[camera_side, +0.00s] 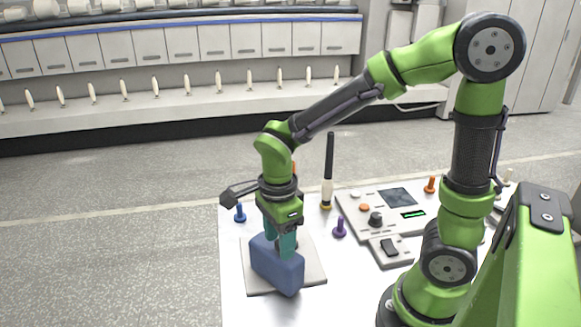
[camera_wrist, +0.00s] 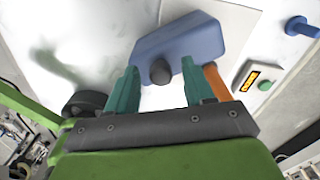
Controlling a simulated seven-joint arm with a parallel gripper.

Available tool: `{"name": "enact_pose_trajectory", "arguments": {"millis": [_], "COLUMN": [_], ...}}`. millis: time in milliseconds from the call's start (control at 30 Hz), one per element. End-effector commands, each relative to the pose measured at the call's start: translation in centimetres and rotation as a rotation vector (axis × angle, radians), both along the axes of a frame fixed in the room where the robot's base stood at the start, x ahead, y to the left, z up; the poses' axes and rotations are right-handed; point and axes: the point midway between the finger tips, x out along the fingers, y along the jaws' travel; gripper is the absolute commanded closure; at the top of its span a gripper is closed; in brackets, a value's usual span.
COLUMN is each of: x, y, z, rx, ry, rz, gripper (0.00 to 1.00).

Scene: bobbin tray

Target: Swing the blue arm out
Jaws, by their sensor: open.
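The blue arm (camera_side: 277,268) is a thick rounded block over a pale square plate (camera_side: 312,277) at the table's front left. In the wrist view the blue arm (camera_wrist: 195,38) spans the upper middle, with a dark round knob (camera_wrist: 160,71) at its near edge. My gripper (camera_side: 280,240) points down at the blue arm, its teal fingers reaching the block's upper part in the side view. In the wrist view my gripper (camera_wrist: 159,68) is open, with one finger on each side of the knob. I cannot tell whether either finger touches it.
An orange peg (camera_wrist: 214,82) stands close by the right finger in the wrist view. Blue (camera_side: 240,212) and purple (camera_side: 340,228) pegs and a dark-topped post (camera_side: 329,165) stand on the table. A control panel (camera_side: 385,212) and switch box (camera_side: 390,250) lie to the right.

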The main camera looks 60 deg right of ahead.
Motion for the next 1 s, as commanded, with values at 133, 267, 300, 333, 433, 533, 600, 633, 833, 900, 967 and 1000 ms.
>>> {"name": "enact_pose_trajectory", "arguments": {"millis": [133, 267, 300, 333, 433, 533, 600, 633, 833, 900, 967, 1000], "x": [0.1, 0.1, 0.1, 0.2, 0.1, 0.1, 0.1, 0.1, 0.1, 0.0, 0.0, 0.0], "y": [0.0, 0.0, 0.0, 0.0, 0.0, 0.0, 0.0, 0.0, 0.0, 0.0, 0.0, 0.0], "z": [0.9, 3.2, 4.1, 4.9, 7.4, 9.9, 11.5, 12.2, 15.5, 16.2, 16.6, 16.8], "rx": [0.0, 0.001, 0.001, 0.001, 0.001, 0.001, 0.002, 0.001, 0.0, 0.001, 0.001, 0.0], "ry": [-0.004, -0.007, -0.007, -0.008, -0.008, -0.008, -0.007, -0.006, -0.004, -0.003, -0.003, -0.002], "rz": [-0.001, -0.001, 0.0, -0.001, -0.001, 0.0, -0.001, -0.001, -0.001, 0.0, 0.0, 0.0], "gripper": [0.48, 0.48, 0.48, 0.48, 0.48, 0.48, 0.48, 0.48, 0.48, 0.48, 0.48, 0.48]}}
